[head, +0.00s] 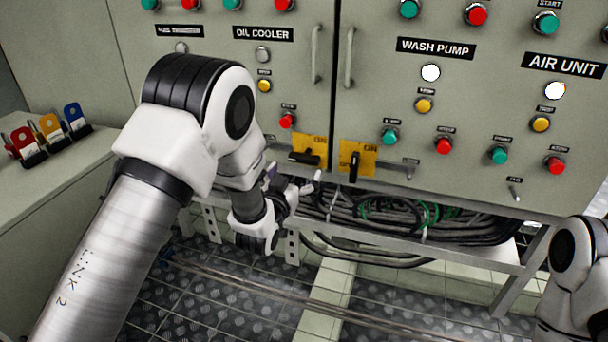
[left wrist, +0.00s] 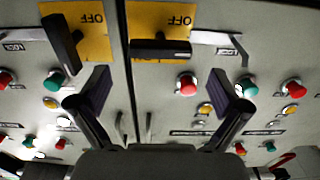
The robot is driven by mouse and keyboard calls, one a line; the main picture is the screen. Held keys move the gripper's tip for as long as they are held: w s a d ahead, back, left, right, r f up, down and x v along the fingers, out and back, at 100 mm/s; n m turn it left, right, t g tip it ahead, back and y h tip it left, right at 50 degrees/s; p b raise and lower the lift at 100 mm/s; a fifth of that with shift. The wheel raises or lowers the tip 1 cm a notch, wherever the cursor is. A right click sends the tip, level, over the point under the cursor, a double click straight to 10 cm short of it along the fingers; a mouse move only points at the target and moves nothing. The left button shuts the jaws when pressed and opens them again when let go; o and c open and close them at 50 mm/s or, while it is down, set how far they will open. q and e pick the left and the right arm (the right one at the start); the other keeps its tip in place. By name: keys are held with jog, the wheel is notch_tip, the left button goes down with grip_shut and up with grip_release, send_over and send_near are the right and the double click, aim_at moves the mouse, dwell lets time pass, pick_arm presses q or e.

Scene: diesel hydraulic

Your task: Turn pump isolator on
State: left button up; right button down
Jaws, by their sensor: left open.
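Two yellow isolator plates sit side by side low on the grey panel in the head view. The left isolator's black handle (head: 305,157) lies horizontal; the right isolator's black handle (head: 353,167) stands about upright. "ON" shows at the top of both plates. I cannot read a label saying which is the pump isolator. The upside-down left wrist view shows the horizontal handle (left wrist: 160,48) and the other, upright and slightly tilted handle (left wrist: 62,42), with "OFF" by each. My left gripper (head: 294,176) is open and empty, just below the plates; its fingers (left wrist: 160,82) touch neither handle. My right gripper is out of view.
A "WASH PUMP" label (head: 436,47) heads the right door's buttons. Door handles (head: 349,57) stick out above the isolators. Cables (head: 420,222) and a frame lie below the panel. Colored padlock tags (head: 50,128) stand on a bench at left. My right arm shows at lower right.

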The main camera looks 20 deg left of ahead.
aim_at(303, 162)
pick_arm(q)
jog(key=w+b, duration=0.2)
jog(key=w, duration=0.4)
jog(key=shift+d+f, duration=0.1)
jog(key=shift+f, duration=0.05)
jog(key=shift+w, duration=0.3)
jog(key=c, duration=1)
